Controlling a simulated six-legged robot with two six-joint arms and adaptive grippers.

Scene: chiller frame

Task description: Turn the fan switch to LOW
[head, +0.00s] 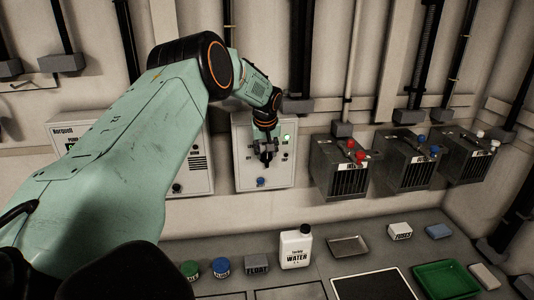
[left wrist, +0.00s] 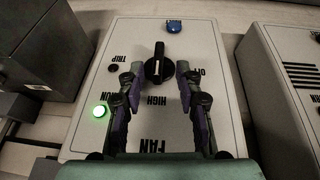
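The fan switch (left wrist: 158,66) is a black rotary knob on a pale control box (head: 245,128), which also shows in the left wrist view (left wrist: 215,130). The HIGH and OFF labels (left wrist: 198,71) sit close around the knob. The knob's bar lies roughly lengthwise between my fingers; which end points is hard to tell. My left gripper (head: 267,155) is in front of the box and hides most of the knob in the head view. In the left wrist view its fingers (left wrist: 158,82) are open, one on each side of the knob, with gaps visible. My right gripper is not in view.
Another cabinet (head: 197,180) stands left; metal units (head: 338,170) hang right. The bench below holds a water bottle (head: 296,248), a green tray (head: 447,280) and small blocks.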

